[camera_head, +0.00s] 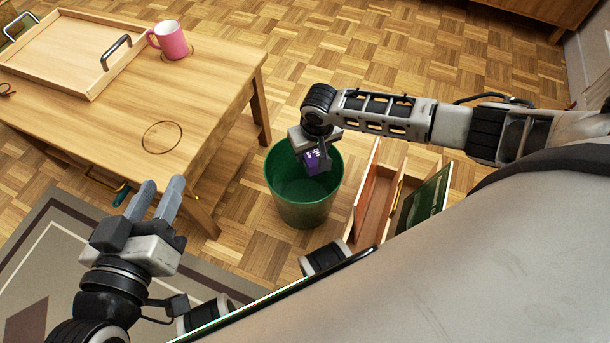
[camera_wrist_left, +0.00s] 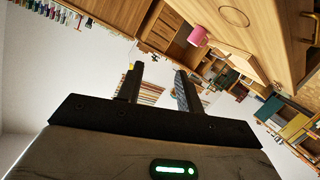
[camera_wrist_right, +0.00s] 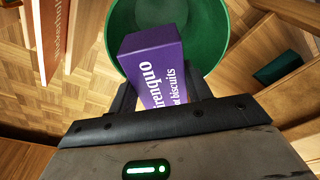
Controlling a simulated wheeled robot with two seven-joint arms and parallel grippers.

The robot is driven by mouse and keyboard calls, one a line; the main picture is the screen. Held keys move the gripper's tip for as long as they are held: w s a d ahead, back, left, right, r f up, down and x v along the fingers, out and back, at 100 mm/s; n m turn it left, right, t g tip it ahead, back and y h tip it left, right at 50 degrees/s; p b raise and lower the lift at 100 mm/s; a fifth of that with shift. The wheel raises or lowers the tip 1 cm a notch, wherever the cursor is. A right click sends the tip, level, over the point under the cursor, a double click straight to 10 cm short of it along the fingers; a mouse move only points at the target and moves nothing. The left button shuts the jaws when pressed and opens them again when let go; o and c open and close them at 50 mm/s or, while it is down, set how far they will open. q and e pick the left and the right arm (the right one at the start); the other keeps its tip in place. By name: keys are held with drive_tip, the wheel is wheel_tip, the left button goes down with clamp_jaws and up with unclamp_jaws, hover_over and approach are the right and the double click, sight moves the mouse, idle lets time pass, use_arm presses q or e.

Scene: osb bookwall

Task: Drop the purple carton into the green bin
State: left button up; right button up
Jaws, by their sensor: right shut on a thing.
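The purple carton (camera_head: 314,162) is held in my right gripper (camera_head: 320,158), over the green bin (camera_head: 303,213). In the right wrist view the carton (camera_wrist_right: 152,62) sits between the fingers, with white lettering ending in "biscuits". The green bin (camera_wrist_right: 211,32) opens behind and below it. In the head view the carton overlaps the bin's opening near its back rim. The visible inside of the bin looks empty. My left gripper (camera_head: 157,198) is open and empty, beside the table's front edge; its parted fingers also show in the left wrist view (camera_wrist_left: 158,88).
A wooden table (camera_head: 110,130) at left holds a wooden tray (camera_head: 75,50) and a pink mug (camera_head: 170,39). A wooden box with books or dividers (camera_head: 380,205) stands right of the bin. A patterned rug (camera_head: 40,250) lies at lower left. Parquet floor behind the bin is clear.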

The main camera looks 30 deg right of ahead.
wheel_tip(320, 180, down, 2)
drive_tip(key=shift+f+b, duration=0.15)
drive_tip(key=shift+b, duration=0.7)
use_arm(q)
drive_tip(key=shift+w+d+r+n+t+h, duration=0.1)
drive_tip(key=shift+d+r+n+t+h, duration=0.25)
drive_tip(key=shift+r+n+h, duration=0.35)
use_arm(e)
drive_tip(key=shift+f, duration=0.1)
use_arm(q)
drive_tip(key=shift+f, duration=0.15)
use_arm(e)
drive_tip(key=o, duration=1)
